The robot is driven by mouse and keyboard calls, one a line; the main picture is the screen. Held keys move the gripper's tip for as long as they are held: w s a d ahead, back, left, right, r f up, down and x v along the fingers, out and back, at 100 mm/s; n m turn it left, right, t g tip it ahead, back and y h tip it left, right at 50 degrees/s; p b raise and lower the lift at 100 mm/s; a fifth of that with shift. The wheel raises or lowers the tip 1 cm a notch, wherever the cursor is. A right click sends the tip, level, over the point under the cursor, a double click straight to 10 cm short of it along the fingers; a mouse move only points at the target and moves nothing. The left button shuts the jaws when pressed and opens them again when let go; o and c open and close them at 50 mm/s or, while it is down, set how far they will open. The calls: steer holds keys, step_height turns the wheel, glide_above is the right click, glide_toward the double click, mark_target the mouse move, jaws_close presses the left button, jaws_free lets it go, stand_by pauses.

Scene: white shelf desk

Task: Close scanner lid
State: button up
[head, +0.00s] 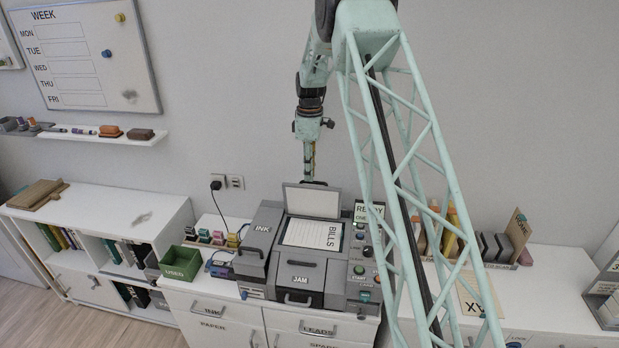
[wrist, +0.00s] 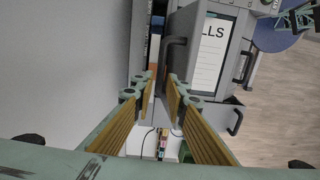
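The scanner (head: 338,243) is a grey machine on the white cabinet in the head view. Its lid (head: 312,203) stands raised at the back, with its pale inner face toward the head camera. A sheet marked BILLS (head: 303,234) lies on the bed below, and it also shows in the wrist view (wrist: 209,55). My gripper (head: 309,165) is behind and above the lid's top edge, partly hidden. In the wrist view my gripper (wrist: 161,85) is open, its yellow pads apart. A dark handle (wrist: 172,55) shows just beyond the fingertips. I cannot tell whether they touch the lid.
A green box (head: 181,263), small stamps and a blue item stand left of the scanner. A READY sign (head: 369,212) and control buttons are at its right. The wall is close behind. Binders (head: 452,225) stand further right.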

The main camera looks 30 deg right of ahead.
steer(key=shift+f, duration=0.95)
steer(key=shift+c, duration=0.5)
jaws_close()
